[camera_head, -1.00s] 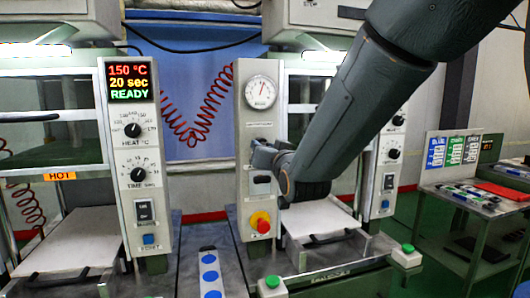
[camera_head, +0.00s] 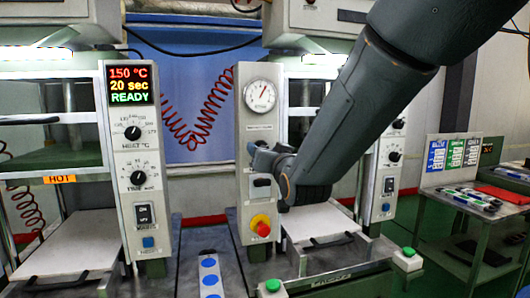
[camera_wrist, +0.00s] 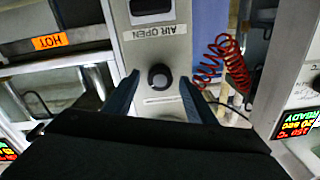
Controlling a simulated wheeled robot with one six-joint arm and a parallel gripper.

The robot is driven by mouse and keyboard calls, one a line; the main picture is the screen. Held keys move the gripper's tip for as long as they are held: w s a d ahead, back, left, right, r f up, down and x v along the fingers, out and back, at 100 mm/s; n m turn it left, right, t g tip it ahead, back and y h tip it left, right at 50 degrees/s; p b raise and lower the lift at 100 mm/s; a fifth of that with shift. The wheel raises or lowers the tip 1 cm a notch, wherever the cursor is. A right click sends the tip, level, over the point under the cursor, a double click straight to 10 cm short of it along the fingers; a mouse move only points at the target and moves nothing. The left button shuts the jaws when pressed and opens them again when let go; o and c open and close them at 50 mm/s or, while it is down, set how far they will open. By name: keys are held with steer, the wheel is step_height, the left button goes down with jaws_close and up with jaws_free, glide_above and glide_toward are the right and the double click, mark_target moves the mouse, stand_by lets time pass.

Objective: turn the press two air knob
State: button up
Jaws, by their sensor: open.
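The air knob (camera_wrist: 159,77) is a small round black knob on a pale panel in the wrist view. The upside-down label AIR OPEN shows above it in that picture. My gripper (camera_wrist: 160,80) is open, with one blue-grey finger on each side of the knob and a visible gap to it. I cannot tell how far the fingertips are from the panel. In the head view my gripper (camera_head: 255,153) is at the front of the middle control panel (camera_head: 243,190), below the round gauge (camera_head: 261,96). The knob is hidden there behind the gripper.
A red emergency button (camera_head: 261,226) on yellow sits low on the same panel. A dark switch window (camera_wrist: 151,7) is near the knob. A red coiled hose (camera_head: 193,128) hangs left of the panel. Green buttons (camera_head: 272,286) stand in front.

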steer(key=b+v, duration=0.1)
steer(key=v, duration=0.6)
steer(key=shift+s+b, duration=0.3)
steer(key=s+d+f+g+h, duration=0.2)
steer(key=d+f+g, duration=0.25)
steer(key=f, duration=0.55)
steer(key=s+d+f+g+h, duration=0.25)
steer(key=d+f, duration=0.25)
steer(key=f, duration=0.5)
steer(key=s+d+f+g, duration=0.4)
steer(key=s+f+g, duration=0.1)
steer(key=s, duration=0.5)
steer(key=s+d+f+g, duration=0.4)
steer(key=s+f+g, duration=0.1)
steer(key=s, duration=0.5)
steer(key=shift+f+h, duration=0.45)
steer(key=shift+f, duration=0.45)
